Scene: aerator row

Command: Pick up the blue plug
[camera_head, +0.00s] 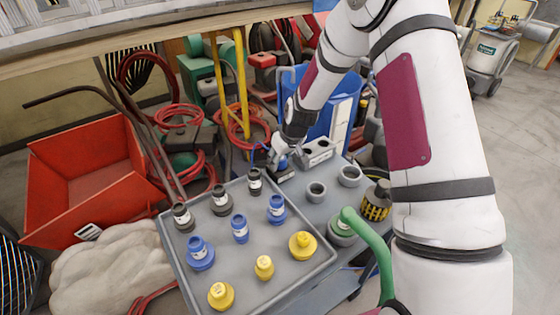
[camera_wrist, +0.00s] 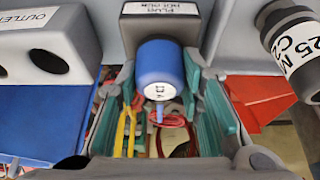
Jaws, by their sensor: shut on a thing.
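The blue plug (camera_wrist: 160,68) is between the teal finger pads of my gripper (camera_wrist: 163,92) in the wrist view, its small lettered end face towards the camera. My gripper is shut on it. Just behind the plug is a dark block labelled "PLUG HOLDER" (camera_wrist: 205,28); I cannot tell whether the plug is still touching it. In the head view my gripper (camera_head: 280,160) is at the far side of the grey work surface, beyond the tray, and mostly hides the plug.
A grey tray (camera_head: 305,272) holds black, blue and yellow labelled fittings in rows. A grey block with holes (camera_head: 318,151), labelled "OUTLET" in the wrist view (camera_wrist: 50,58), stands right beside my gripper.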

